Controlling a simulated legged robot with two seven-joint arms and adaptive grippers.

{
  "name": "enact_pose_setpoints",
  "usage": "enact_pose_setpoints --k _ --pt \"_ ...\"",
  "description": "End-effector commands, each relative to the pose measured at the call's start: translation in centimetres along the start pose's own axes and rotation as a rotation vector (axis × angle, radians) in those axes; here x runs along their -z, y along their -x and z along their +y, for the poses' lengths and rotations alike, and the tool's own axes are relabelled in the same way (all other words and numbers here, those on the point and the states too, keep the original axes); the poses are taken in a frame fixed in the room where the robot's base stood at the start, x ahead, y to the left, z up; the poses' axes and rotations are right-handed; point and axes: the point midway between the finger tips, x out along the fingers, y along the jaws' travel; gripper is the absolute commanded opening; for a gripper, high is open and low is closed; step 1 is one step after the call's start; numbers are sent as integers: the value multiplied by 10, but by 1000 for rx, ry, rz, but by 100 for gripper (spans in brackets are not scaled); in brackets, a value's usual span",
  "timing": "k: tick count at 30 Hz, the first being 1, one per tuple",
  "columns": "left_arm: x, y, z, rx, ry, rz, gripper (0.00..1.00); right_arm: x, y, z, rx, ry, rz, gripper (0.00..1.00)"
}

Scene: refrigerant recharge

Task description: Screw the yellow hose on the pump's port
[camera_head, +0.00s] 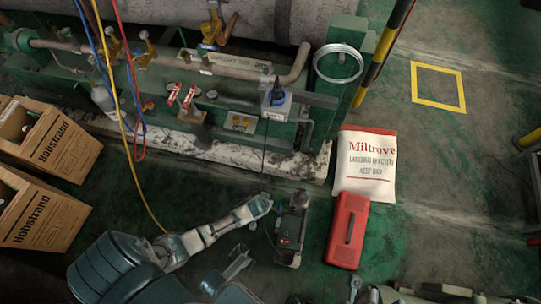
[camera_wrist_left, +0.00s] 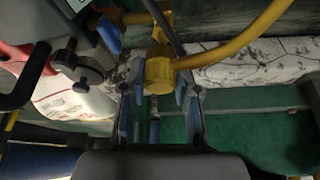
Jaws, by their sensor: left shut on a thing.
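The pump (camera_head: 290,230) is a dark unit standing upright on the floor, right of my left gripper (camera_head: 266,203). The yellow hose (camera_head: 118,95) hangs from the upper left and runs down behind my left arm. In the left wrist view, my left gripper (camera_wrist_left: 160,95) is shut on the yellow end fitting (camera_wrist_left: 159,73) of the hose. The hose bends away to the upper right there. The pump's black handle and a dark knob are at the left of that view. I cannot tell whether the fitting touches the port.
A red case (camera_head: 347,230) lies right of the pump, below a white Miltrove sack (camera_head: 366,165). Green machinery with pipes (camera_head: 230,90) stands behind. Cardboard boxes (camera_head: 55,145) are at the left. Blue and red hoses hang near the yellow one.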

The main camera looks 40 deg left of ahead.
Motion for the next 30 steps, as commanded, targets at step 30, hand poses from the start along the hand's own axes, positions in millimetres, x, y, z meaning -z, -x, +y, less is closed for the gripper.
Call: enact_pose_setpoints --k 30 --pt "-2 -3 -1 0 0 1 0 1 -6 0 5 2 11 40"
